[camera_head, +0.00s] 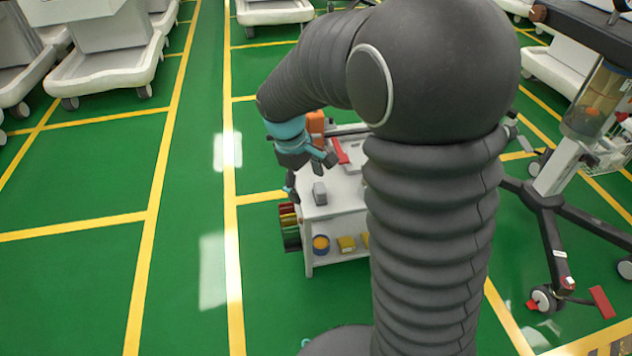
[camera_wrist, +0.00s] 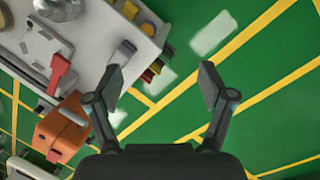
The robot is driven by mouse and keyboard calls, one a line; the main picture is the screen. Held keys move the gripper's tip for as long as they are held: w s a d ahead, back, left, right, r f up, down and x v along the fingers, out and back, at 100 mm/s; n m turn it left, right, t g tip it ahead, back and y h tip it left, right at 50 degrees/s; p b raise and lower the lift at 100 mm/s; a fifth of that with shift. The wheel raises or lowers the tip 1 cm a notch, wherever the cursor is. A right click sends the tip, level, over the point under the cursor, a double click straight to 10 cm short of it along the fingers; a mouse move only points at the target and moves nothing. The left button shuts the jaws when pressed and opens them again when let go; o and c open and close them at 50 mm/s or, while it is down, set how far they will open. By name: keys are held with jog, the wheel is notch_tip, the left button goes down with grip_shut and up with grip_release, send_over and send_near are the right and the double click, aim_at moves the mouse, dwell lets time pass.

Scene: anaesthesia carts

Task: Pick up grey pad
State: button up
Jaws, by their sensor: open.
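The grey pad (camera_head: 320,193) is a small dark grey block on the white top of a cart (camera_head: 345,190), near its front left corner. In the wrist view the pad (camera_wrist: 125,50) lies near the cart top's edge, beyond the left finger and partly close behind it. My gripper (camera_head: 308,172) is over the left side of the cart top, above and behind the pad in the head view. In the wrist view my gripper (camera_wrist: 160,88) has its two fingers wide apart, with only floor and no object between them.
Coloured bins hang on the cart's left side. Yellow containers (camera_head: 346,243) sit on the lower shelf. Green floor left of the cart is clear.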

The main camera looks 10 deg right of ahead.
aim_at(321, 187)
jog(key=w+n+h, duration=0.2)
jog(key=w+n, duration=0.7)
jog(key=shift+n, duration=0.3)
jog(key=x, duration=0.6)
jog(key=b+x, duration=0.1)
jog(key=x, duration=0.2)
jog(key=shift+w+d, duration=0.25)
jog(key=shift+d, duration=0.05)
jog(key=shift+w+b+x, duration=0.15)
jog(key=shift+b+x, duration=0.05)
jog(key=shift+x, duration=1.1)
jog(key=shift+w+b+x, duration=0.1)
jog(key=shift+b+x, duration=0.1)
jog(key=shift+x, duration=1.1)
jog(key=shift+a, duration=0.15)
jog(key=c, duration=1.3)
jog(key=shift+c, duration=0.2)
jog(key=shift+r, duration=0.5)
notch_tip(321, 187, up, 4)
jog(key=shift+f+p, duration=0.2)
jog(key=shift+p, duration=0.15)
jog(key=s+d+r, duration=0.6)
jog(key=d, duration=0.4)
jog(key=shift+r+p, duration=0.2)
jog(key=shift+p, duration=0.2)
